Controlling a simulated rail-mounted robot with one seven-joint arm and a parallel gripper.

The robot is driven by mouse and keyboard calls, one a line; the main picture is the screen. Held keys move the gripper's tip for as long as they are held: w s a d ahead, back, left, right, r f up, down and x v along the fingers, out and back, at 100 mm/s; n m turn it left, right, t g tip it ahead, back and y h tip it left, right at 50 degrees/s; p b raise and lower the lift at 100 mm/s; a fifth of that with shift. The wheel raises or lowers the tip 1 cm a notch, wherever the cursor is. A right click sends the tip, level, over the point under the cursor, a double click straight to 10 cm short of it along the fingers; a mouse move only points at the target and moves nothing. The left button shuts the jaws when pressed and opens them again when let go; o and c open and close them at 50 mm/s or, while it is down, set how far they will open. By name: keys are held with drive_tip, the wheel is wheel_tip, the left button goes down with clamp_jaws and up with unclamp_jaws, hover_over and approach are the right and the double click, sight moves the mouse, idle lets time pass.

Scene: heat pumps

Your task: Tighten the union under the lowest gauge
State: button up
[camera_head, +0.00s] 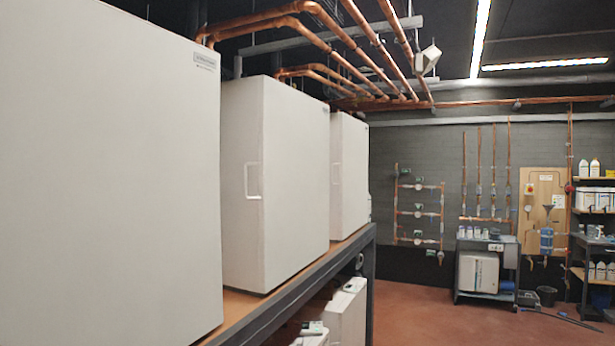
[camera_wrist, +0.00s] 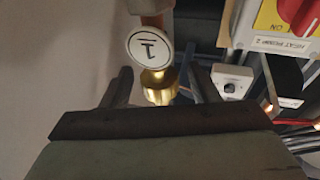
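In the wrist view my gripper (camera_wrist: 160,76) has its two dark fingers spread. A brass hexagonal fitting (camera_wrist: 159,88) lies between them in the picture, with a visible gap on each side. A round white disc (camera_wrist: 150,47) marked with an underlined 1, upside down, hangs over its upper part. A reddish pipe end shows above the disc. Whether this fitting is the union under a gauge cannot be told. In the head view several small round gauges stand on a copper pipe rack (camera_head: 418,212) on the far wall; the lowest (camera_head: 418,239) is tiny. My gripper is not visible there.
In the wrist view a red rotary switch (camera_wrist: 297,14) on yellow, a grey box with a knob (camera_wrist: 232,84) and cables are at right; a pale surface (camera_wrist: 50,70) is at left. In the head view large white cabinets (camera_head: 275,180) stand on a bench; red floor lies right.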

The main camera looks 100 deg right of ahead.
drive_tip(key=shift+f+b, duration=0.15)
drive_tip(key=shift+b, duration=0.4)
drive_tip(key=n+t+y+b, duration=0.1)
drive_tip(key=t+b, duration=0.1)
drive_tip(key=b, duration=0.2)
drive_tip(key=shift+n+y, duration=0.3)
drive_tip(key=shift+y, duration=0.1)
drive_tip(key=t+y+b, duration=0.1)
drive_tip(key=b, duration=0.2)
drive_tip(key=shift+n+b, duration=0.3)
drive_tip(key=shift+n, duration=0.1)
drive_tip(key=shift+t+y+b, duration=0.3)
drive_tip(key=shift+y+b, duration=0.1)
drive_tip(key=shift+b, duration=0.15)
drive_tip(key=shift+s, duration=0.1)
